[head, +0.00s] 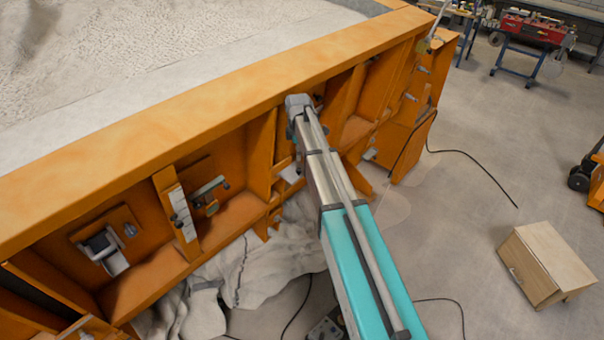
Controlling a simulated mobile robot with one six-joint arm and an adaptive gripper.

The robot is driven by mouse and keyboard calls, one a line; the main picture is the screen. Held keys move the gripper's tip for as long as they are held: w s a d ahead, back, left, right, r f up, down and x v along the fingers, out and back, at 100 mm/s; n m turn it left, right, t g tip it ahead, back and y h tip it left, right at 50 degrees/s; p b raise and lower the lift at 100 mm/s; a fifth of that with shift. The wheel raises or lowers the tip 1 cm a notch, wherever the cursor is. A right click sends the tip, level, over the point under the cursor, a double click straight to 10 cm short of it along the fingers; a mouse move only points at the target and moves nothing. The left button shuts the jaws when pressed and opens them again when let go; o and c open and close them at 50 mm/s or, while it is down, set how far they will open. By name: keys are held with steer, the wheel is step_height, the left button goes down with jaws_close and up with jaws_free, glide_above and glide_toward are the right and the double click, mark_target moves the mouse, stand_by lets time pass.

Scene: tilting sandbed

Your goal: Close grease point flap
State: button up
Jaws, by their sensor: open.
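The orange side frame of the sandbed (190,118) runs diagonally across the head view, with open bays below its top rail. My arm reaches up from the bottom into a middle bay, and its grey end is at the frame. My gripper's fingers do not show; the arm hides them. I cannot tell for sure which part is the grease point flap. A small pale plate (291,173) juts out just left of my arm. A grey box-like fitting (103,244) with a pale plate hanging below it is in the left bay.
A bracket with a handle (209,190) and an upright scale plate (182,213) are left of my arm. Crumpled pale cloth (262,265) lies below the frame. Cables cross the floor. A wooden box (545,263) stands at right, with clear floor around it.

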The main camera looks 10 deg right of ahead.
mark_target(300, 169)
steer(key=shift+f+b, duration=3.9)
steer(key=shift+f, duration=0.3)
steer(key=shift+c, duration=0.2)
jaws_close()
steer(key=shift+d, duration=0.2)
